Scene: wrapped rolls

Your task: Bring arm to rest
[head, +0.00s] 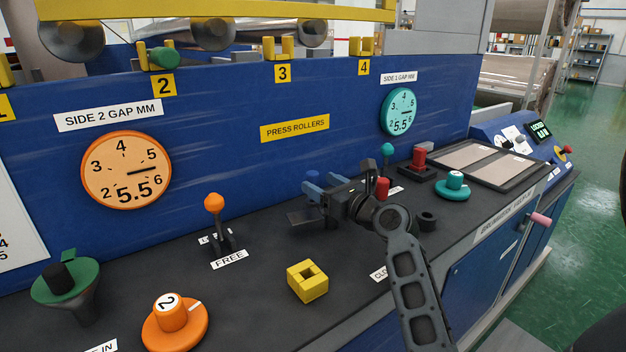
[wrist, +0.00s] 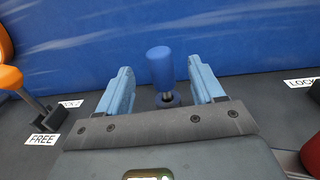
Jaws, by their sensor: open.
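My arm reaches in from the lower right over the dark console top in the head view. My gripper (head: 312,190) is above the console, near the blue panel, with its fingers pointing toward that panel. In the wrist view my gripper (wrist: 162,90) has its two blue fingers apart. A blue knob on a short stem (wrist: 161,72) shows between the fingers, with a visible gap on each side. The knob's top (head: 313,177) also shows in the head view, partly hidden behind the fingers. Nothing is held.
An orange lever (head: 214,204) stands left of my gripper, with a yellow block (head: 307,281) in front. A red knob (head: 382,188), teal lever (head: 388,152) and teal dial (head: 454,185) stand to the right. The blue panel (head: 240,120) rises behind.

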